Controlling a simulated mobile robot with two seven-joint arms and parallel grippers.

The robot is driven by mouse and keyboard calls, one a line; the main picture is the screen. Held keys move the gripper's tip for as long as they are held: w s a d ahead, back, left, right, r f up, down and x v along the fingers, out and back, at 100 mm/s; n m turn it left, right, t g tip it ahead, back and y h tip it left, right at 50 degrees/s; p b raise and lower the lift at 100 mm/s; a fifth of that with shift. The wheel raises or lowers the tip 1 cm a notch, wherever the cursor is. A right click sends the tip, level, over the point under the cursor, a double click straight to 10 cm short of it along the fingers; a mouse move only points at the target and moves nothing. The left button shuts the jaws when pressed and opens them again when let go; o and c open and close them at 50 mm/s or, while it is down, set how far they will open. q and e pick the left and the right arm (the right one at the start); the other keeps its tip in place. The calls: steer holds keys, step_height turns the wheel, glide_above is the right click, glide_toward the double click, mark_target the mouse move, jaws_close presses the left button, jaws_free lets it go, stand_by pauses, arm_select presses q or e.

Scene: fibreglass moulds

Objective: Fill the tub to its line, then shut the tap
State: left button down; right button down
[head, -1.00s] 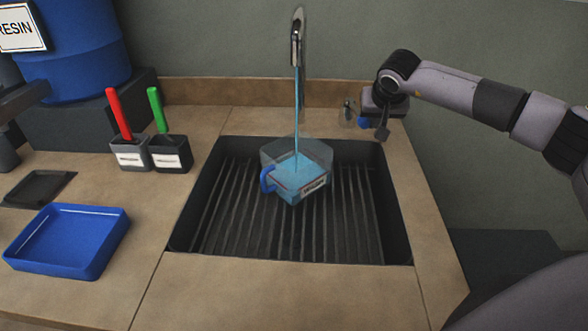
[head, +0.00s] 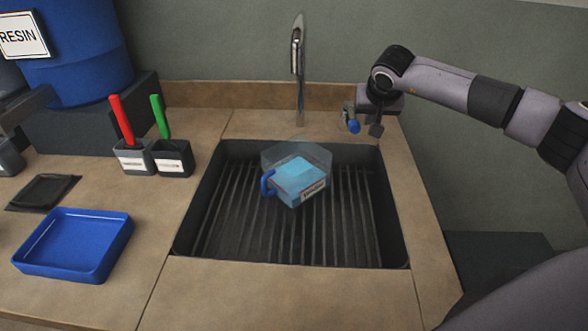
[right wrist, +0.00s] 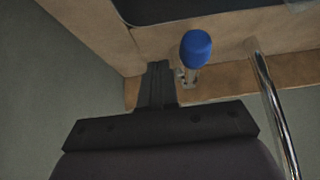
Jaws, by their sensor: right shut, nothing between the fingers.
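The clear tub (head: 312,160) with a blue side handle sits upright on the ribbed floor of the sink. It holds blue liquid (head: 299,178); where the level lies against its line is too small to tell. The tap spout (head: 297,58) stands behind the tub and no stream falls from it. The tap's blue-ended lever (head: 353,126) is at the back right of the sink, and also shows in the right wrist view (right wrist: 196,48). My right gripper (head: 376,130) is shut and empty, just right of the lever; its fingers show in the wrist view (right wrist: 158,75). My left gripper is not in view.
The dark sink (head: 230,240) lies in a tan counter (head: 110,300). A blue tray (head: 72,246), a dark flat pad (head: 42,192) and two small holders (head: 152,160) with a red and a green handle stand left. A blue resin drum (head: 85,65) is at the back left.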

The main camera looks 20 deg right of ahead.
steer(key=r+p, duration=0.1)
steer(key=r, duration=0.1)
steer(key=d+r+p, duration=0.1)
steer(key=r+p, duration=0.2)
steer(key=shift+s+d+r, duration=0.15)
steer(key=shift+s+r, duration=0.2)
stand_by(0.5)
